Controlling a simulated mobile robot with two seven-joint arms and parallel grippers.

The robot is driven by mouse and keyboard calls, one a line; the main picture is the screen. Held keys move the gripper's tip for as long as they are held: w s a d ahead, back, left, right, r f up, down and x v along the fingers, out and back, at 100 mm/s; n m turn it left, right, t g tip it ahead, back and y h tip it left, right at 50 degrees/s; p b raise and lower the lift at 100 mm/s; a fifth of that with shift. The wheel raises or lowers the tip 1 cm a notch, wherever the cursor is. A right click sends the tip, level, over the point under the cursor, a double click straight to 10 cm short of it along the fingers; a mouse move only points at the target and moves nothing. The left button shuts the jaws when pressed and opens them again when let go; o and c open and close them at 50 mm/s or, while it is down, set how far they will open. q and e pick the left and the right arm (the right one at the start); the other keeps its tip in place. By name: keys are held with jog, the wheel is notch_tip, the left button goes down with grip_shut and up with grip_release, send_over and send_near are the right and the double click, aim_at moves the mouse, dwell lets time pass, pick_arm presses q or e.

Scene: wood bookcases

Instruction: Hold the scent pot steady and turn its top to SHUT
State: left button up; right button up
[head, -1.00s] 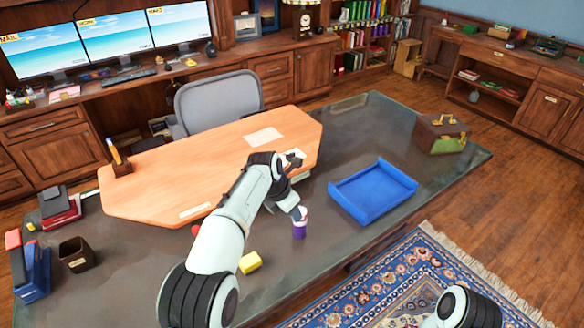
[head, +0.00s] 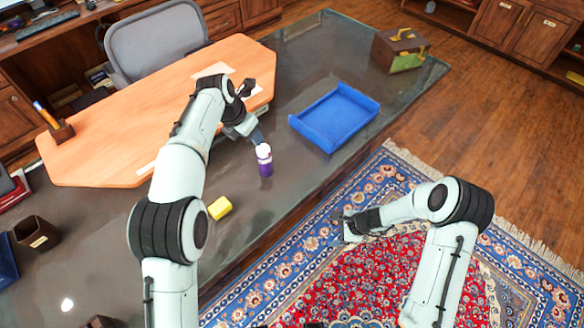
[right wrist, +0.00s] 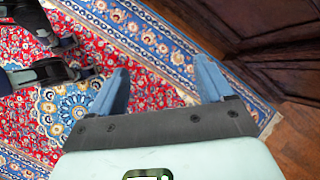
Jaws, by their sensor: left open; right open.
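The scent pot (head: 264,160) is a small upright pot with a purple body and a white upper part, standing on the dark glossy desk. Any marking on its top is too small to read. My left gripper (head: 257,138) is open and points down at the pot's upper part, close to it; I cannot tell whether it touches. My right gripper (head: 337,231) is open and empty over the rug, off the front of the desk. In the right wrist view its two blue fingers (right wrist: 163,85) are spread apart with only the rug between them.
A blue tray (head: 335,118) lies right of the pot, and a yellow block (head: 220,208) lies to its left. A brown box (head: 400,48) is at the desk's far right end. The patterned rug (head: 330,285) lies in front of the desk (head: 290,190).

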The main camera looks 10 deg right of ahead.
jog(key=w+r+m+t, duration=0.1)
jog(key=w+r, duration=0.2)
jog(key=w, duration=0.1)
jog(key=w+d+r+m+t, duration=0.1)
jog(key=w+r+m+t, duration=0.1)
jog(key=w+r, duration=0.2)
jog(key=w+r+m+t+y, duration=0.1)
jog(key=w+r+m, duration=0.1)
jog(key=w+r, duration=0.1)
jog(key=shift+w+d+r+t, duration=0.3)
jog(key=shift+w+d+t, duration=0.1)
jog(key=shift+w, duration=0.1)
jog(key=m+t+y, duration=0.1)
jog(key=m+y, duration=0.1)
jog(key=y, duration=0.1)
send_near(262, 160)
notch_tip(262, 160, down, 4)
jog(key=w+d, duration=0.1)
jog(key=d, duration=0.1)
jog(key=x, duration=0.8)
jog(key=r+x, duration=0.1)
jog(key=x, duration=0.4)
jog(key=shift+w+a, duration=0.15)
jog(key=shift+w, duration=0.05)
jog(key=shift+c, duration=0.3)
